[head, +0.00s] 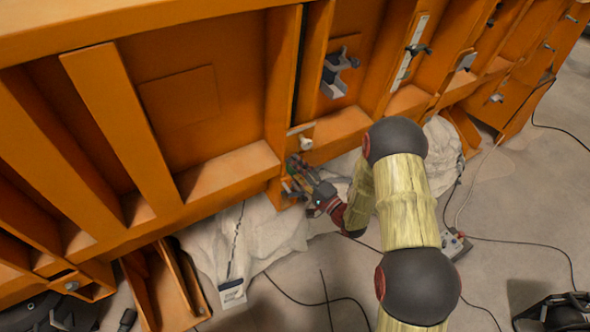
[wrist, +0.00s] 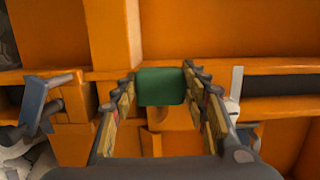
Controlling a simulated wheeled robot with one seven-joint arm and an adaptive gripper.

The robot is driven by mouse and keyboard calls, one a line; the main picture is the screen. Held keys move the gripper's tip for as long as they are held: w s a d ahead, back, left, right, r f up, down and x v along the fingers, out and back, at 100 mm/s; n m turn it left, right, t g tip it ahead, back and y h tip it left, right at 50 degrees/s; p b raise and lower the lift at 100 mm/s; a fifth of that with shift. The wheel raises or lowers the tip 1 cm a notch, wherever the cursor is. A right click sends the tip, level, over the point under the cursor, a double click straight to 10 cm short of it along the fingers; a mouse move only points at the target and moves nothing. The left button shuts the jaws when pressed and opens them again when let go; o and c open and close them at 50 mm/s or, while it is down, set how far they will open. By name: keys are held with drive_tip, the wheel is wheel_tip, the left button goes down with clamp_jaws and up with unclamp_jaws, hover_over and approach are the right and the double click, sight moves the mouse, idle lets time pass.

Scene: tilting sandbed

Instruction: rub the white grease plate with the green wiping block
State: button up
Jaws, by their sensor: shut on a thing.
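My gripper (head: 297,180) reaches to the lower edge of the orange frame in the head view. In the wrist view my gripper (wrist: 161,76) has its two fingers on either side of the green wiping block (wrist: 161,87) and is shut on it. The block is in front of an orange ledge; I cannot tell whether it touches it. A small white piece (head: 301,129) sits on the frame just above my gripper in the head view. I cannot tell whether it is the grease plate. In the wrist view a white upright piece (wrist: 236,84) shows right of the fingers.
The orange ribbed frame (head: 215,175) fills the upper left. A grey bracket (head: 338,72) and a long white strip (head: 411,52) with a dark handle are on it. Dark cables and a grey control box (head: 455,244) lie on the floor.

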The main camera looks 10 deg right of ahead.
sight(300, 153)
drive_tip(key=shift+x, duration=1)
drive_tip(key=shift+w+d+b, duration=0.1)
drive_tip(key=shift+d+b, duration=0.2)
drive_tip(key=shift+w+d+b, duration=0.3)
drive_tip(key=shift+d+b, duration=0.05)
drive_tip(key=shift+d, duration=0.55)
drive_tip(key=shift+w+d+b, duration=0.3)
drive_tip(key=shift+d+b, duration=0.1)
drive_tip(key=shift+d, duration=0.55)
drive_tip(key=shift+w+d+b, duration=0.3)
drive_tip(key=shift+d+b, duration=0.05)
drive_tip(key=shift+d, duration=0.55)
drive_tip(key=shift+w+d+r+b, duration=0.1)
drive_tip(key=shift+w+d+b, duration=0.1)
drive_tip(key=shift+d+b, duration=0.25)
drive_tip(key=shift+w+d+b, duration=0.2)
drive_tip(key=shift+d+b, duration=0.05)
drive_tip(key=shift+d, duration=0.35)
drive_tip(key=shift+a, duration=0.15)
